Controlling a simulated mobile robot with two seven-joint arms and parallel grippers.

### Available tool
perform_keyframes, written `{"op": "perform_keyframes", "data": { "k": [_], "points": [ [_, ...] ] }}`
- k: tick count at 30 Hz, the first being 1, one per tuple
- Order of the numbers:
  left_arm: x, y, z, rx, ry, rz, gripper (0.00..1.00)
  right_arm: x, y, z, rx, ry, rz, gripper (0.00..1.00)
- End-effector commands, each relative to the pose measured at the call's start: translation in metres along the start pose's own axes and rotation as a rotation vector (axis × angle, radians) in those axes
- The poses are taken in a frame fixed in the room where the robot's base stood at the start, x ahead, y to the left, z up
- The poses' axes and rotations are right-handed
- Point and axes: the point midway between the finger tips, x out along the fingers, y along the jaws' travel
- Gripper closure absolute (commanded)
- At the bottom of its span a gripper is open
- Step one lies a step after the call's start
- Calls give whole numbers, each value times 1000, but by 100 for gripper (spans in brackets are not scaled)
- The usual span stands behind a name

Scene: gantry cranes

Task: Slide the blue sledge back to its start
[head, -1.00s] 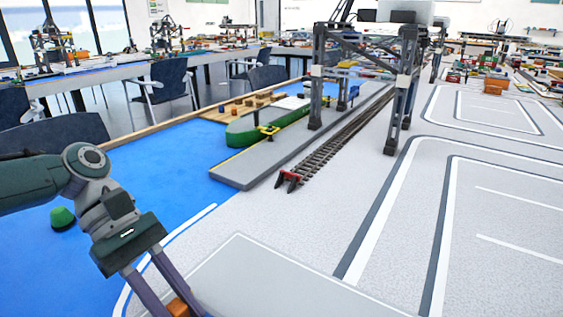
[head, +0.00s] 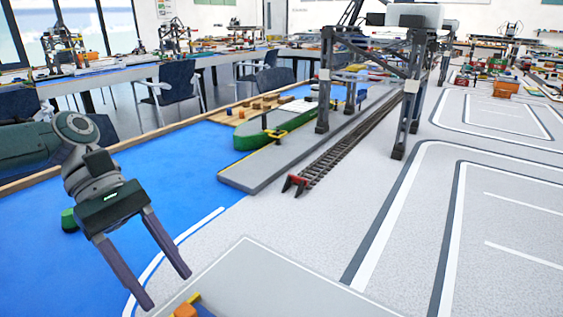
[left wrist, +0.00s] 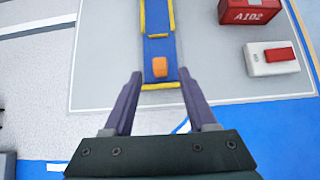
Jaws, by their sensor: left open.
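A blue strip with yellow edging (left wrist: 158,52) lies on a grey panel in the left wrist view; I take its blue body for the sledge, but cannot tell where the sledge ends and any track begins. An orange block (left wrist: 160,67) stands on it near its yellow end bar. In the head view the orange block (head: 185,311) shows at the bottom edge and the rest is mostly cut off. My left gripper (head: 165,290) is open and empty, above and left of the block. In the left wrist view its fingers (left wrist: 160,74) appear either side of the block, apart from it. My right gripper is not in view.
A red container marked A102 (left wrist: 250,10) and a white box with a red top (left wrist: 272,57) stand right of the strip. In the head view a gantry crane (head: 370,85) straddles rails with a red buffer (head: 295,184).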

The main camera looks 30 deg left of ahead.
Motion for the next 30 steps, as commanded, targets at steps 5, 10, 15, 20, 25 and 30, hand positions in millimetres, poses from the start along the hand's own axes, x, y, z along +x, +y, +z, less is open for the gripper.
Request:
{"op": "perform_keyframes", "data": {
  "k": [5,10,15,20,25,30],
  "points": [
    [-31,1,0,-1,1,2,43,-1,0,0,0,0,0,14],
    [-41,0,0,-1,0,0,43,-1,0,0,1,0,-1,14],
    [-42,0,0,0,0,0,43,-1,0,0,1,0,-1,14],
    [-42,0,0,-1,0,0,43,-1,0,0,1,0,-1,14],
    [-41,0,0,0,0,-1,43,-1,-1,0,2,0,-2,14],
    [-26,-16,10,132,60,-91,43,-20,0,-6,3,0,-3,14]
  ]
}}
